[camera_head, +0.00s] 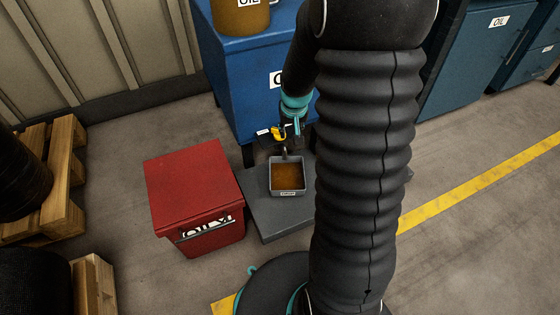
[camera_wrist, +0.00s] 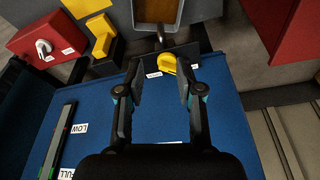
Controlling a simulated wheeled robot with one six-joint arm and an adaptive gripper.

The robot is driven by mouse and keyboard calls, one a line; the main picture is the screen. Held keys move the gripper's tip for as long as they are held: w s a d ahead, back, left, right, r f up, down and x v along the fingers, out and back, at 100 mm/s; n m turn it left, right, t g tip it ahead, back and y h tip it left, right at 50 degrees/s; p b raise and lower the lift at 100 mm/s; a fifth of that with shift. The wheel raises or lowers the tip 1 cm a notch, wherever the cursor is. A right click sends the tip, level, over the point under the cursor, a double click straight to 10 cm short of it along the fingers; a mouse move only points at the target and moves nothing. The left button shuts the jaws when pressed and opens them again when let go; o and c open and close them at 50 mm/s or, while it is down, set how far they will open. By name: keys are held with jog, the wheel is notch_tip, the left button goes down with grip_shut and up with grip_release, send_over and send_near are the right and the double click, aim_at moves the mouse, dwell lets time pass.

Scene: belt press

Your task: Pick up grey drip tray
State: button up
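The grey drip tray (camera_head: 273,180) sits on a low dark grey plinth in front of the blue tank and holds brown liquid. A small label is on its front wall. Part of the tray also shows at the top of the wrist view (camera_wrist: 192,12). My gripper (camera_wrist: 160,78) is open and empty, its two fingers apart over the blue tank's face. In the head view my gripper (camera_head: 291,129) is small and partly hidden, beyond the tray at the tank. A yellow knob (camera_wrist: 166,63) lies close to the fingertips, near a dark spout above the tray.
A red lidded bin (camera_head: 190,190) stands left of the plinth (camera_head: 262,219). The blue tank (camera_head: 237,70) stands behind, with a level gauge (camera_wrist: 60,140). A red box (camera_wrist: 45,38) and yellow part (camera_wrist: 102,37) are nearby. Wooden pallets (camera_head: 62,165) stand at far left.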

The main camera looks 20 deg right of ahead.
jog(key=w+d+f+g+p, duration=0.15)
jog(key=d+f, duration=0.25)
jog(key=f, duration=0.5)
jog(key=m, duration=0.1)
send_near(303, 174)
notch_tip(303, 174, down, 4)
jog(key=shift+s+a+f+b, duration=0.1)
jog(key=shift+s+b, duration=0.05)
jog(key=shift+b, duration=0.15)
jog(key=shift+w+d+f+b, duration=0.1)
jog(key=shift+w+d+f, duration=0.1)
jog(key=shift+f, duration=0.65)
jog(key=shift+w+d+f+b, duration=0.1)
jog(key=shift+w+f, duration=0.05)
jog(key=shift+f, duration=0.75)
jog(key=shift+w+d+f+b, duration=0.1)
jog(key=shift+w+d+f, duration=0.1)
jog(key=shift+f, duration=0.65)
jog(key=shift+c, duration=0.2)
grip_shut()
